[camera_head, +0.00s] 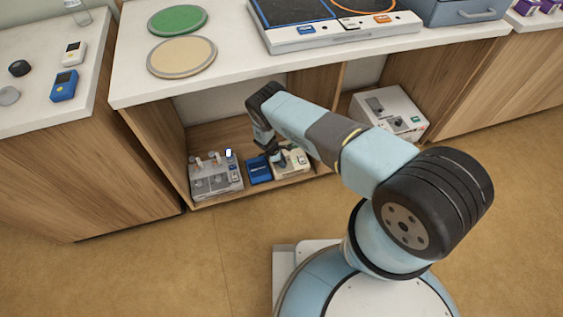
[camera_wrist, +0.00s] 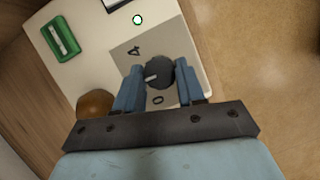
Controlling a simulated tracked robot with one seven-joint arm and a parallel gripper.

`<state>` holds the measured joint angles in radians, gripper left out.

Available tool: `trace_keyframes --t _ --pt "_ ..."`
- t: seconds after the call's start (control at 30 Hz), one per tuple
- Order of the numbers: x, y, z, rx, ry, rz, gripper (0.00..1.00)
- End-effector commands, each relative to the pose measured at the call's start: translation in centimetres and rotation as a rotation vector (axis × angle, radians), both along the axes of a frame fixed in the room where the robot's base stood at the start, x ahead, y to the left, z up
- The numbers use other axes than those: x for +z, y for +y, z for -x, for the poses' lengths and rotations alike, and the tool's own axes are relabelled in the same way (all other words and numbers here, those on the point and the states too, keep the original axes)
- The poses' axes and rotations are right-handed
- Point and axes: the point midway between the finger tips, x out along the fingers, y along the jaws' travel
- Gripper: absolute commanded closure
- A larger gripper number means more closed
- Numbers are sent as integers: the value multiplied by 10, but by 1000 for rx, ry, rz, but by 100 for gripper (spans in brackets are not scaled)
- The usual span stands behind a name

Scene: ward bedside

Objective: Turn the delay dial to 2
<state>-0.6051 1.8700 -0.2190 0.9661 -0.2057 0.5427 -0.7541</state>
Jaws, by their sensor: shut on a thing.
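The delay dial (camera_wrist: 160,72) is a dark grey round knob with a white pointer mark, on a grey plate of a cream panel (camera_wrist: 88,58). In the wrist view the mark lies on the dial's left side, between a printed 4 and a printed 0. Any figure between them is hidden by the left finger. My gripper (camera_wrist: 157,90) has its blue fingers shut on the dial from both sides. In the head view my gripper (camera_head: 278,156) reaches into the low shelf at the cream device (camera_head: 299,162); the dial is hidden there.
The panel also bears a green switch (camera_wrist: 61,38), an orange-brown dome (camera_wrist: 95,104) and a small lit white lamp (camera_wrist: 137,19). A blue box (camera_head: 259,170) and a grey device with knobs (camera_head: 214,179) stand left of the cream device. The countertop (camera_head: 225,63) overhangs the shelf.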

Motion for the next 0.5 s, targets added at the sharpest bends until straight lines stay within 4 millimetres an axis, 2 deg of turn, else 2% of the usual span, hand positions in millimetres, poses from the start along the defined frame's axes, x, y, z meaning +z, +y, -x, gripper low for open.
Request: trace_keyframes --t 0.3,0.33,0.5 --pt "0 -3 1 -1 3 5 92" --pt "0 -3 1 -1 3 5 59" --pt "0 -2 0 -1 2 3 43"
